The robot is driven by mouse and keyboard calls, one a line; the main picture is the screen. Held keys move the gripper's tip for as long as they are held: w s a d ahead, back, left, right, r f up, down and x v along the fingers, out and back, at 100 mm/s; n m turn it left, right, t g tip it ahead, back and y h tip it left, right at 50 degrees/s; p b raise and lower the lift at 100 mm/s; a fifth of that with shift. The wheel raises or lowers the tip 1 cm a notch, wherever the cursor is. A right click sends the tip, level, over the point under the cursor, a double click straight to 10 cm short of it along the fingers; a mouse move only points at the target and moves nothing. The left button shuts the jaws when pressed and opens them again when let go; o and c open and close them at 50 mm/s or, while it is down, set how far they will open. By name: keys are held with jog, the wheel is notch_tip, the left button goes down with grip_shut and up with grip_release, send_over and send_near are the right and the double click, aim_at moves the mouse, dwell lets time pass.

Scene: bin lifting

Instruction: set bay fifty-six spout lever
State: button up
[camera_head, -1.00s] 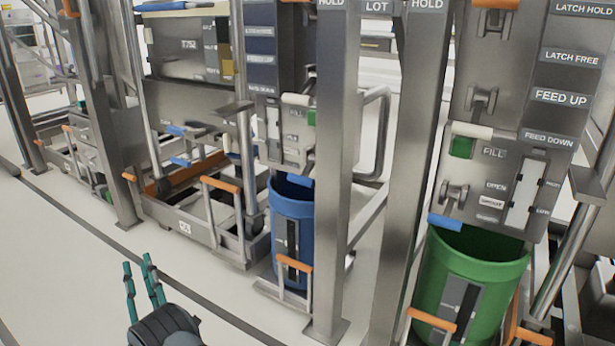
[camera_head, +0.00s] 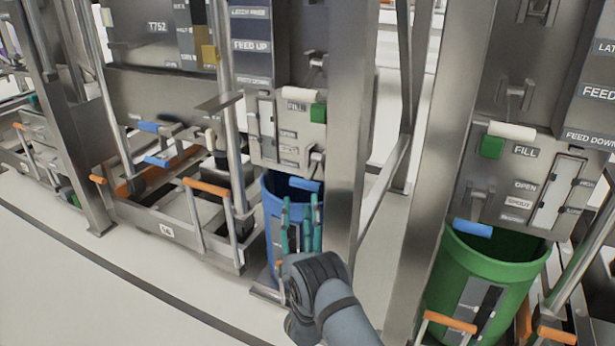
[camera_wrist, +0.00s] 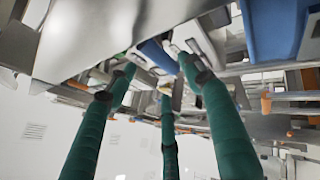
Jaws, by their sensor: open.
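In the head view, the middle bay has a panel marked FILL and OPEN, with a lever (camera_head: 316,160) and a blue handle (camera_head: 306,184) above a blue bin (camera_head: 268,225). The right bay's panel, marked FILL, OPEN and SPOUT, has a similar lever (camera_head: 480,203) and blue handle (camera_head: 473,228). I cannot read which bay is fifty-six. My gripper (camera_head: 300,208) is open, its teal fingers upright in front of the blue bin, just below the middle blue handle. In the wrist view, the fingers (camera_wrist: 155,68) point toward a blue bar (camera_wrist: 160,55); contact is not clear.
Steel posts (camera_head: 350,130) flank the bays. A green bin (camera_head: 450,280) stands under the right panel. An open steel frame (camera_head: 165,232) with orange handles stands at left, below a box marked T752 (camera_head: 140,45). The floor (camera_head: 120,300) at front left is clear.

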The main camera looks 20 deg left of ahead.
aim_at(302, 187)
jog(key=b+x, duration=0.1)
jog(key=x, duration=0.6)
jog(key=shift+w+a+r, duration=0.1)
jog(key=shift+w+a, duration=0.05)
jog(key=shift+w, duration=0.05)
jog(key=shift+c, duration=0.2)
grip_shut()
dwell(0.4)
